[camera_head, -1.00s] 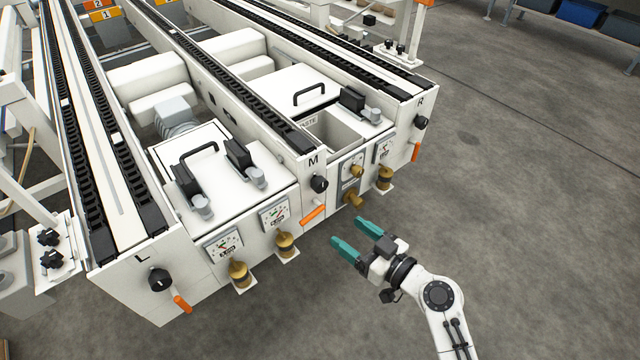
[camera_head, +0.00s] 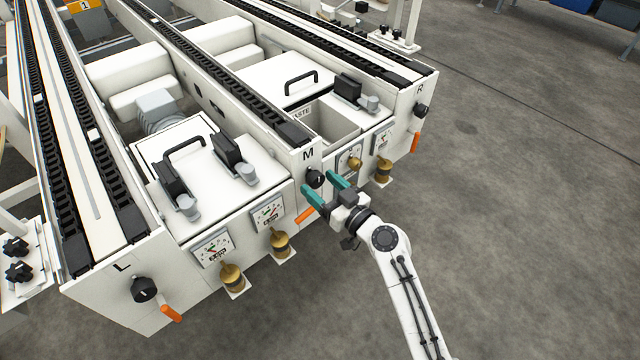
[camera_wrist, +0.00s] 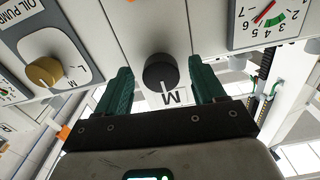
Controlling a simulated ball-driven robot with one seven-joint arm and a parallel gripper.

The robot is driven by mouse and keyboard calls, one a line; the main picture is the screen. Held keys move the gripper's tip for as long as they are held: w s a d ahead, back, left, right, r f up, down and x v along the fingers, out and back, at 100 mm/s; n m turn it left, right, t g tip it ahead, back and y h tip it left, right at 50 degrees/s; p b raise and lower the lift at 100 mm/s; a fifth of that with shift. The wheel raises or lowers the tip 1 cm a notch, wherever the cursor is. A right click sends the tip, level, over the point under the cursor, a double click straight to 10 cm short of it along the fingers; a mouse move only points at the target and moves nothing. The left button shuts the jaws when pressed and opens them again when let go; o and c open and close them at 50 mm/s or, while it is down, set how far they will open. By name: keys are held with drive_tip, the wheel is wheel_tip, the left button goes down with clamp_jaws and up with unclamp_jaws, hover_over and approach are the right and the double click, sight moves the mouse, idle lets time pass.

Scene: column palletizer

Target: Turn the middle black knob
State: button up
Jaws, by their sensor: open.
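The middle black knob (camera_head: 315,179) sits on the white machine front just below the letter M. In the wrist view the black knob (camera_wrist: 160,72) lies between the two green fingers, with the M label near it. My gripper (camera_head: 325,184) is open, one finger on each side of the knob. In the wrist view a gap shows between the knob and each finger of my gripper (camera_wrist: 162,85). I cannot tell how far the fingertips are from the panel.
An orange lever (camera_head: 305,215) is just below my gripper. A brass oil pump knob (camera_wrist: 44,71) and a gauge (camera_wrist: 266,22) flank the knob. Black knobs also sit at L (camera_head: 144,289) and R (camera_head: 421,110). The floor at the right is clear.

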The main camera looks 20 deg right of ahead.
drive_tip(key=shift+w+a, duration=0.15)
drive_tip(key=shift+w, duration=0.3)
drive_tip(key=c, duration=1.1)
